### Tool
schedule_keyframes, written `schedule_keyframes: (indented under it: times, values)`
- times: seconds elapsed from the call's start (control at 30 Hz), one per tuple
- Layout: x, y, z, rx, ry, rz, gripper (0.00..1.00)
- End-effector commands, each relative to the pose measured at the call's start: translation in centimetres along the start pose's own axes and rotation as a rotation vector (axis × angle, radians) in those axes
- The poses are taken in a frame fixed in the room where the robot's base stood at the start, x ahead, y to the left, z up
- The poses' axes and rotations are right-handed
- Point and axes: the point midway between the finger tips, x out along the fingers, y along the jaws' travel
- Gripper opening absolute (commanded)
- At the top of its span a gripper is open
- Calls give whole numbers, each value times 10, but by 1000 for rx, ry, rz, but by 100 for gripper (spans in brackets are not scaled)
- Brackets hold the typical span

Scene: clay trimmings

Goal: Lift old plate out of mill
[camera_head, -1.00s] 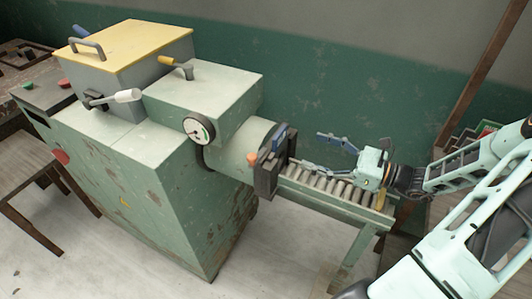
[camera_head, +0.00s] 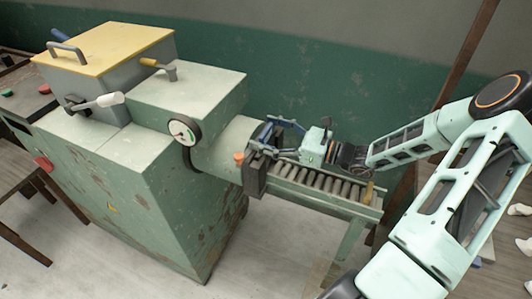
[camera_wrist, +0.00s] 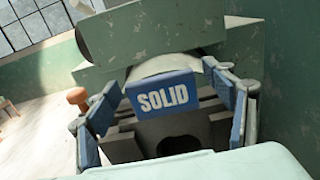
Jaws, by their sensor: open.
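The old plate shows in the wrist view as a blue tab (camera_wrist: 162,93) marked SOLID, above a dark slotted holder at the mouth of the mill (camera_head: 150,185). The lower part of the plate is hard to tell from the dark holder (camera_head: 255,172). My gripper (camera_head: 271,142) is open at the mill's mouth, above the near end of the roller table. In the wrist view its blue-padded fingers stand one to each side of the tab, with gaps visible between pads and tab. In the head view the fingers partly hide the tab.
An orange knob (camera_head: 239,158) sticks out beside the holder. A roller table (camera_head: 325,184) runs right from the mouth under my gripper. A gauge (camera_head: 182,131) and levers sit on the mill. The green wall (camera_head: 310,70) is close behind.

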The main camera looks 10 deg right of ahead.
Motion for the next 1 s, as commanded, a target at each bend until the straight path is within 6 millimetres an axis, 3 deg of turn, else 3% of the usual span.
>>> schedule_keyframes:
  times: [0.2,0.87,1.0]
  values:
    - [1,0,0,-1,1,0,75]
    - [0,0,0,0,1,0,3]
    - [0,0,1,-1,-2,0,0]
